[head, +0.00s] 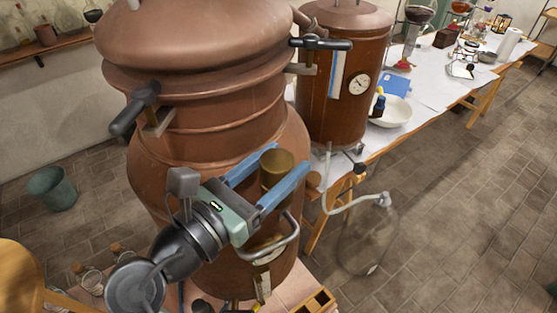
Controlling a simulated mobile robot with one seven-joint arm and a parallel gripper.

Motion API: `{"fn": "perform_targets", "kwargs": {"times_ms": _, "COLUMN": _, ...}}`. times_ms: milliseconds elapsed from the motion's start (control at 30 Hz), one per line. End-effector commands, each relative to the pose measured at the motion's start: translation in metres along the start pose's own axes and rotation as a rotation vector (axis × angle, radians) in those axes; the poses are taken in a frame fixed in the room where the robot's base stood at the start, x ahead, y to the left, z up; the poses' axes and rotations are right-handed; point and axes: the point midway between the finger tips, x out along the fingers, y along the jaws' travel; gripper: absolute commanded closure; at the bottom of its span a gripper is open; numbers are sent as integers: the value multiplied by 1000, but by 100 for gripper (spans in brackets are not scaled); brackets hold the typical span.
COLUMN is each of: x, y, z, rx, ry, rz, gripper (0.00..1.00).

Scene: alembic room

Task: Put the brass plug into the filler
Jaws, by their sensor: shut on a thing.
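My gripper (288,160) is in front of the large copper still (225,135), its two blue fingers reaching up and to the right. It is shut on the brass plug (277,169), a short cylinder with a darker round top that shows between the fingers. The plug appears roughly upright. I cannot make out the filler; it may be hidden behind the plug, gripper or arm. Whether the plug touches the still cannot be told from this view.
A dark-handled bar (135,109) sticks out from the still at left, another (320,44) at upper right. A second copper vessel (346,85) stands behind. A clear glass vessel (367,240) with a pale tube is at right. The tiled floor (465,210) beyond is clear.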

Motion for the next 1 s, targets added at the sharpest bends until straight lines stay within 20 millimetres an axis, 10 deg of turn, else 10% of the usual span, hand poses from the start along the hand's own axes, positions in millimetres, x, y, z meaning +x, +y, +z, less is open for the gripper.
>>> {"fn": "perform_targets", "kwargs": {"times_ms": 867, "x": 0, "y": 0, "z": 2, "rx": 1, "ry": -2, "rz": 0, "gripper": 100}}
{"fn": "perform_targets", "kwargs": {"times_ms": 900, "x": 0, "y": 0, "z": 2, "rx": 1, "ry": -2, "rz": 0, "gripper": 34}}
{"fn": "perform_targets", "kwargs": {"times_ms": 1000, "x": 0, "y": 0, "z": 2, "rx": 1, "ry": -2, "rz": 0, "gripper": 16}}
